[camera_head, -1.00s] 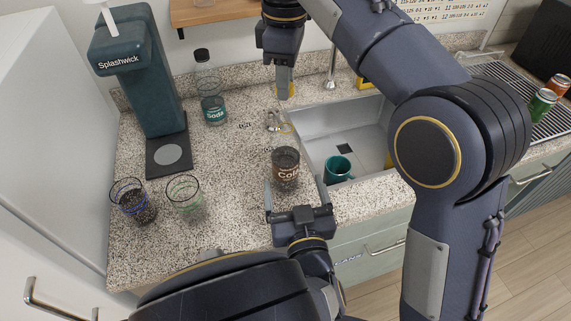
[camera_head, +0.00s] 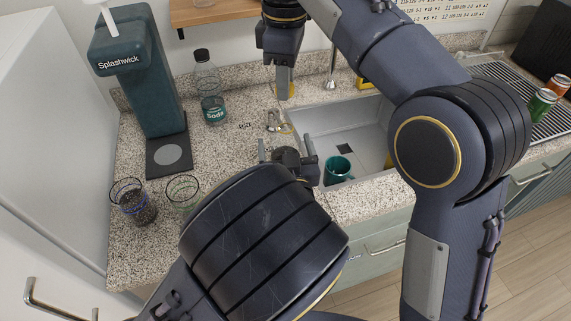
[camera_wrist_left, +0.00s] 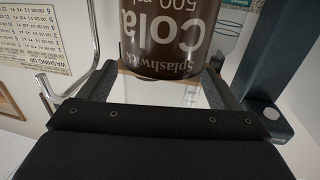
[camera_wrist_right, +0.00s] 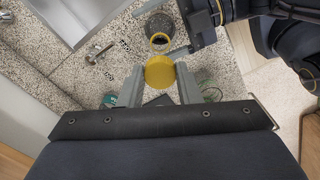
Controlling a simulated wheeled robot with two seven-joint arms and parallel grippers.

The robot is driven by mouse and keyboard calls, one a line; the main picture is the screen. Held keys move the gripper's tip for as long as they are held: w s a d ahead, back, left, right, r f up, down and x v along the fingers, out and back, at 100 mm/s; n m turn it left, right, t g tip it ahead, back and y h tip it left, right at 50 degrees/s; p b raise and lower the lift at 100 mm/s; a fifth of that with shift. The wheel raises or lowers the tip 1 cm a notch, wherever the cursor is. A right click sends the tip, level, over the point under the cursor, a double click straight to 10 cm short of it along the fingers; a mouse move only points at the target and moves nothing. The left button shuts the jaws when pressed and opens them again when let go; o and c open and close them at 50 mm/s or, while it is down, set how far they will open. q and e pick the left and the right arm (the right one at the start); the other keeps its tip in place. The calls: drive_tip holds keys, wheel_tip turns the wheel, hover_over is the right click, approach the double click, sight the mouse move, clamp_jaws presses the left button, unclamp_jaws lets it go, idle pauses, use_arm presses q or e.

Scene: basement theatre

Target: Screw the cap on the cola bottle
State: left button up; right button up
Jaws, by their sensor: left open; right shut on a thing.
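The cola bottle (camera_wrist_left: 170,35) has a brown label and stands between the fingers of my left gripper (camera_wrist_left: 160,90), which is open around it. In the head view the left arm hides most of the bottle, and the left gripper (camera_head: 285,147) shows only in part. The bottle also shows from above in the right wrist view (camera_wrist_right: 159,24), with a ring-like opening. My right gripper (camera_head: 284,96) is shut on the yellow cap (camera_wrist_right: 159,72). It holds the cap above the counter, behind the bottle and apart from it.
A soda bottle (camera_head: 211,88) stands at the back left beside the Splashwick machine (camera_head: 142,75). Two glasses (camera_head: 133,203) (camera_head: 181,190) are at the front left. A sink (camera_head: 358,120) with a teal mug (camera_head: 338,170) lies to the right. Cans stand at far right.

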use_arm(q)
drive_tip(key=shift+c, duration=0.3)
drive_tip(key=c, duration=1.4)
use_arm(e)
hover_over(286, 122)
drive_tip(key=shift+f, duration=2.5)
drive_tip(key=shift+f, duration=0.15)
drive_tip(key=shift+f, duration=0.75)
drive_tip(key=shift+f, duration=0.6)
